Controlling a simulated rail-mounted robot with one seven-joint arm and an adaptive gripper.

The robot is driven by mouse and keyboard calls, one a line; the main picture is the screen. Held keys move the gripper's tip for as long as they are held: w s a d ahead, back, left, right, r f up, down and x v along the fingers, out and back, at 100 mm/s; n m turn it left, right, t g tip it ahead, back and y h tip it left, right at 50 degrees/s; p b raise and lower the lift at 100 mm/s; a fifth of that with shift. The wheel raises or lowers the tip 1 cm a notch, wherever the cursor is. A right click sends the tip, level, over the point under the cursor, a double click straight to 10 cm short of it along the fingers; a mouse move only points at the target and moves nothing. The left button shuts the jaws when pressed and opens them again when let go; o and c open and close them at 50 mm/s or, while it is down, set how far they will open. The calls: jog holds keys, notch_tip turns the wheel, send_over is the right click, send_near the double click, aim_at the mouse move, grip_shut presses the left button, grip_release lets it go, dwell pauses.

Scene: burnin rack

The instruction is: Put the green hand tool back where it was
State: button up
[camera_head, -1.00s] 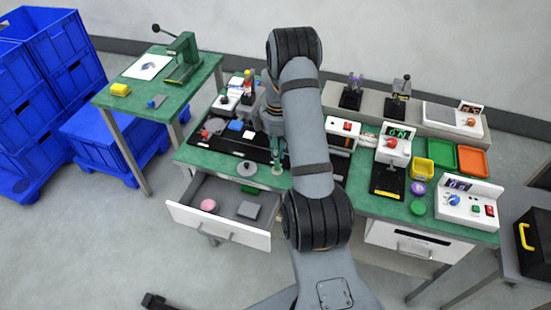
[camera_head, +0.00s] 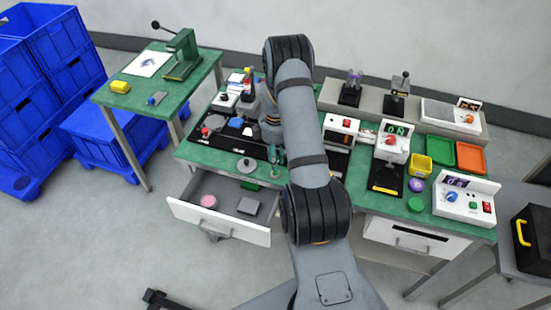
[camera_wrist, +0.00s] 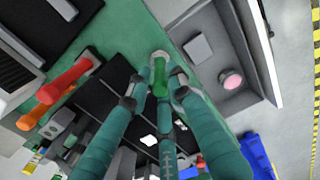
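The green hand tool (camera_wrist: 160,78) shows in the wrist view as a green cylinder between the teal fingertips of my gripper (camera_wrist: 161,84). The fingers look closed on it from both sides. Its far end overlaps a pale ring (camera_wrist: 158,56) on the green bench top; I cannot tell whether it sits in the ring or above it. In the head view my gripper (camera_head: 277,157) is low over the front of the bench, beside the open drawer, and my arm partly hides it.

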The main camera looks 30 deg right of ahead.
jog(key=shift+o, duration=1.1)
jog(key=shift+r, duration=0.1)
jog(key=shift+r+p, duration=0.25)
jog(key=shift+p, duration=0.1)
jog(key=shift+w+r+b, duration=0.1)
jog(key=shift+r+b, duration=0.2)
jog(key=shift+b, duration=0.1)
notch_tip(320, 180, up, 11)
jog(key=b, duration=0.2)
